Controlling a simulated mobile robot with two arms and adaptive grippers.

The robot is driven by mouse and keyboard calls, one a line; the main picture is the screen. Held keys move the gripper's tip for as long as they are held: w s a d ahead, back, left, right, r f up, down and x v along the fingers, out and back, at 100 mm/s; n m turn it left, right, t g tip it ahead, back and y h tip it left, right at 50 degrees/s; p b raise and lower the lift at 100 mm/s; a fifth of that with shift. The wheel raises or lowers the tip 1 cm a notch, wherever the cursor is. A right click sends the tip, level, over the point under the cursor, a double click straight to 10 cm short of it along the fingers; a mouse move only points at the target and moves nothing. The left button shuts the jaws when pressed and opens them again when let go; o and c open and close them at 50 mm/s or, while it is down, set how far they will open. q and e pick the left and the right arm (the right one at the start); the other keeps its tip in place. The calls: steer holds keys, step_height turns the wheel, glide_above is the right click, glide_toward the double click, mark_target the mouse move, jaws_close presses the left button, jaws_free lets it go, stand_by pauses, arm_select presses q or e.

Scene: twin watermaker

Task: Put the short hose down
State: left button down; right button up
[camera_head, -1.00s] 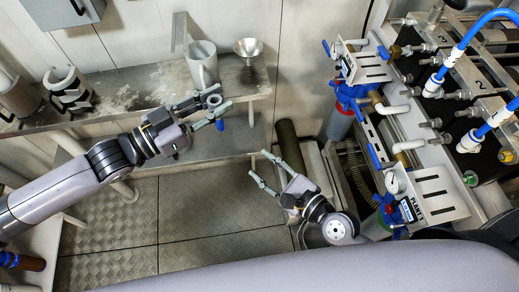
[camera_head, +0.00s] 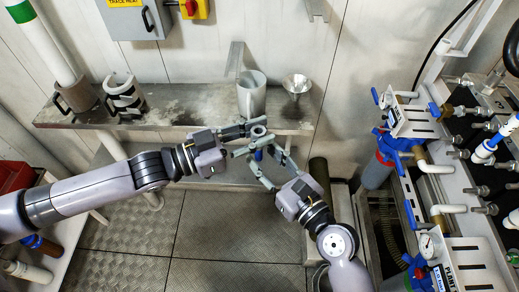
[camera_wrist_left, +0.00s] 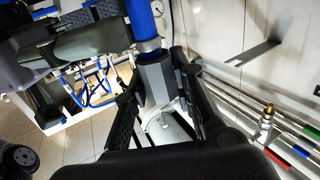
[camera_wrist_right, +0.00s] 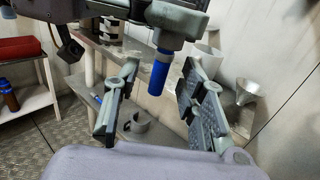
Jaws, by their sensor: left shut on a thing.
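The short hose shows as a blue end (camera_head: 258,154) below my left gripper (camera_head: 257,130) in the head view. My left gripper is shut on its grey fitting; the left wrist view shows this fitting (camera_wrist_left: 155,78) between the fingers, with blue hose (camera_wrist_left: 143,25) beyond. In the right wrist view the blue end (camera_wrist_right: 159,73) hangs down from the left gripper. My right gripper (camera_head: 264,166) is just below the left one, its fingers open on either side of the blue end. In the right wrist view its fingers (camera_wrist_right: 152,103) appear apart from the hose. Most of the hose is hidden.
The blue-valved plant panel (camera_head: 470,262) stands at the right. The tiled floor (camera_head: 215,225) below is clear.

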steer(key=shift+x, duration=1.45)
jaws_close()
arm_select(q)
steer(key=c, duration=1.3)
jaws_free()
